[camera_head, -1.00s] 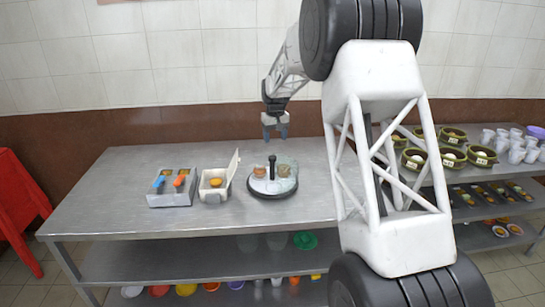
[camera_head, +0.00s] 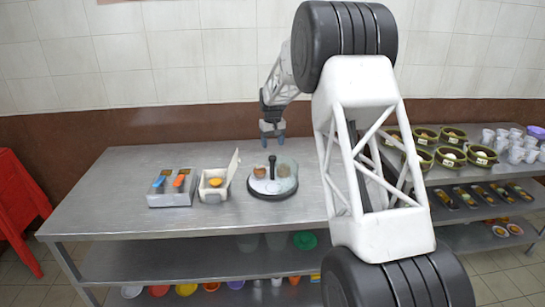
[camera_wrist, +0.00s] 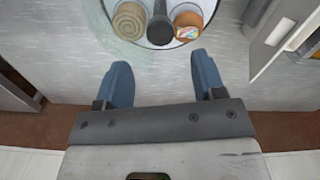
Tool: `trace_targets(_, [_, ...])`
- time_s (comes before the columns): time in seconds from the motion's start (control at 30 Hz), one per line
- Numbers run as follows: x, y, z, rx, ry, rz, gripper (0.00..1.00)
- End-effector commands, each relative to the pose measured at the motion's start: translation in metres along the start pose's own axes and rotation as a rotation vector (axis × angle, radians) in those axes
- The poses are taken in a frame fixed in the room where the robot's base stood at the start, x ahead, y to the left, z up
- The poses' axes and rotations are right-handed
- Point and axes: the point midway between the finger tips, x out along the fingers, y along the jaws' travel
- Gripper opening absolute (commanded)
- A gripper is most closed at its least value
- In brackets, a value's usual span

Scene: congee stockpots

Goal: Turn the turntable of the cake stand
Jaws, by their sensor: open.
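The cake stand (camera_head: 273,190) is on the steel table, a round turntable with a dark rim, a black upright post (camera_head: 272,166) and two small cakes on top. Part of it also shows at the top of the wrist view (camera_wrist: 158,42), with a pale green spiral cake (camera_wrist: 130,20) and an orange-brown cake (camera_wrist: 188,19) either side of the post. My gripper (camera_head: 273,140) is open and empty, above the table on the far side of the stand. In the wrist view its two blue fingers (camera_wrist: 160,75) are apart, with bare table between them and the stand.
A white box with a raised lid (camera_head: 215,182) stands left of the stand. Further left is a metal tray (camera_head: 171,190) with blue and orange handles. Steamer baskets (camera_head: 449,156) and cups (camera_head: 510,143) stand at the right. The table's left end is clear.

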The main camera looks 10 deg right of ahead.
Motion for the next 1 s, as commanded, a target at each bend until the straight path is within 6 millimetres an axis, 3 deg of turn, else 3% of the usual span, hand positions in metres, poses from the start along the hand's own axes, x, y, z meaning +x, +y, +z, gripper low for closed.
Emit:
trace_targets(0.5, [0.057,0.0,0.0,0.0,-0.001,-0.001,0.63])
trace_targets(1.0, [0.066,0.0,0.0,0.0,0.001,0.0,0.6])
